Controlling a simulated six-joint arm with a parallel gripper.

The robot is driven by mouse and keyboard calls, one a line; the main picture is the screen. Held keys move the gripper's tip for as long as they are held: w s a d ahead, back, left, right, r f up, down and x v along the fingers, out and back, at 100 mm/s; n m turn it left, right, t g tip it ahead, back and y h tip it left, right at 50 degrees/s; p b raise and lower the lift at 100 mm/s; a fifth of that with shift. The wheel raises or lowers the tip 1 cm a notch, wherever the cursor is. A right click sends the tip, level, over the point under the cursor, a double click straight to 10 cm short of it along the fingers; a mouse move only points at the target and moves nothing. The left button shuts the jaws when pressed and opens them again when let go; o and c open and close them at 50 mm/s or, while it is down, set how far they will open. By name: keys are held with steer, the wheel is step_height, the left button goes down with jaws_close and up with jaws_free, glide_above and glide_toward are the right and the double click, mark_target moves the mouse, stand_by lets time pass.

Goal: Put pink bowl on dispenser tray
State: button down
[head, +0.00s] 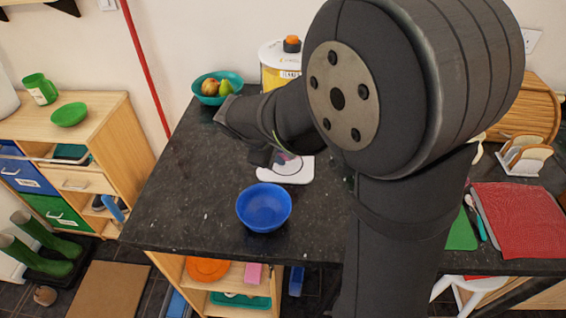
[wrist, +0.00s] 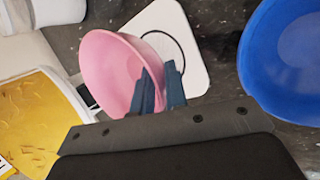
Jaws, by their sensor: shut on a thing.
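The pink bowl (wrist: 107,65) is in my gripper (wrist: 161,84) in the wrist view. The two blue-grey fingers are shut on its rim and the bowl looks tilted. The white dispenser tray (wrist: 190,50), a flat plate with a dark ring line, lies behind and beside the bowl, partly covered by it. I cannot tell whether bowl and tray touch. In the head view the tray (head: 298,178) is on the dark counter, partly hidden by my arm, which also hides most of the bowl.
A blue bowl (head: 264,207) stands close in front of the tray. A yellow-and-white container (head: 279,62) stands behind, and a teal bowl of fruit (head: 231,77) is at the back left. The left counter (head: 180,185) is clear. A red cloth (head: 520,222) lies far right.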

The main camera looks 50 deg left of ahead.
steer(key=shift+f, duration=1.9)
steer(key=c, duration=1.4)
jaws_free()
steer(key=shift+f, duration=0.15)
steer(key=shift+c, duration=0.2)
steer(key=v, duration=1.2)
